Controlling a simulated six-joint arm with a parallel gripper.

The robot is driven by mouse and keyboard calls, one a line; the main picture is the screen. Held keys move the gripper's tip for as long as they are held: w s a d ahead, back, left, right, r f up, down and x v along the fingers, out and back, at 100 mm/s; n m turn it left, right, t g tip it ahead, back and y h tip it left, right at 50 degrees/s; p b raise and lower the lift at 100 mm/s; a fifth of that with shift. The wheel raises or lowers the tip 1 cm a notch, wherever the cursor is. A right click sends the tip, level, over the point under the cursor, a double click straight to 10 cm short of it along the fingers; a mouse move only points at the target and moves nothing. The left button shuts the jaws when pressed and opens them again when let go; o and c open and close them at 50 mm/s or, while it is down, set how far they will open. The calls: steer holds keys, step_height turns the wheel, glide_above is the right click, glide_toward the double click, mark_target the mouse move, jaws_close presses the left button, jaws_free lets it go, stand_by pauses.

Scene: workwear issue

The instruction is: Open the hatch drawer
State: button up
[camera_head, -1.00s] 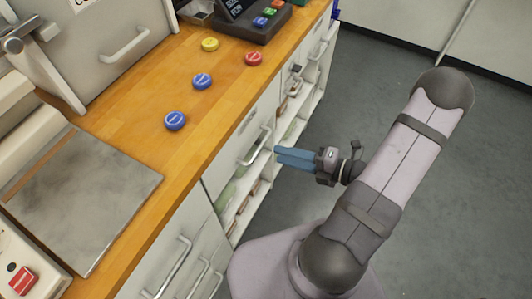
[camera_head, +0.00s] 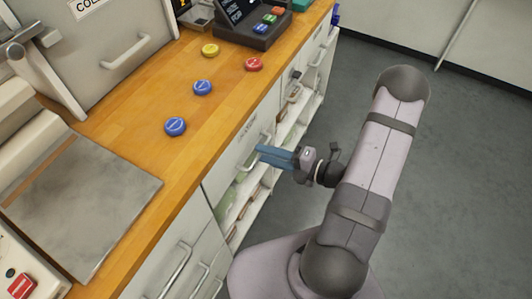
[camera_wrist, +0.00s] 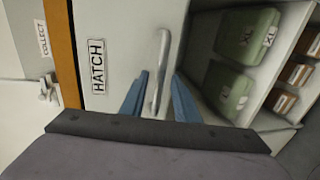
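The hatch drawer's pale front (camera_head: 226,172) is set under the wooden counter and looks closed. In the wrist view its front (camera_wrist: 125,45) bears a "HATCH" label (camera_wrist: 97,66) and a pale bar handle (camera_wrist: 161,68). My gripper (camera_wrist: 160,76) has two blue fingers, one on each side of the handle, with visible gaps to it. I cannot tell how deep the handle sits between them. In the head view, the gripper (camera_head: 258,155) is at the drawer front, its tips overlapping the handle (camera_head: 266,138).
Open shelves beside the drawer hold green packs (camera_wrist: 233,87) marked XL and L. Another handled front (camera_head: 174,268) is nearer along the counter. Blue (camera_head: 176,127), yellow (camera_head: 210,50) and red (camera_head: 254,64) discs lie on the counter (camera_head: 140,150). Grey floor (camera_head: 450,200) is clear at right.

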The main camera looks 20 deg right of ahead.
steer(key=shift+w+a, duration=0.2)
steer(key=shift+c, duration=0.6)
jaws_close()
steer(key=f+p+v, duration=0.2)
steer(key=v, duration=0.7)
steer(key=f+p+v, duration=0.1)
steer(key=f+v, duration=0.1)
steer(key=v, duration=0.7)
steer(key=shift+p+v, duration=0.35)
steer(key=shift+v, duration=0.45)
steer(key=shift+f, duration=0.1)
steer(key=shift+o, duration=0.6)
jaws_free()
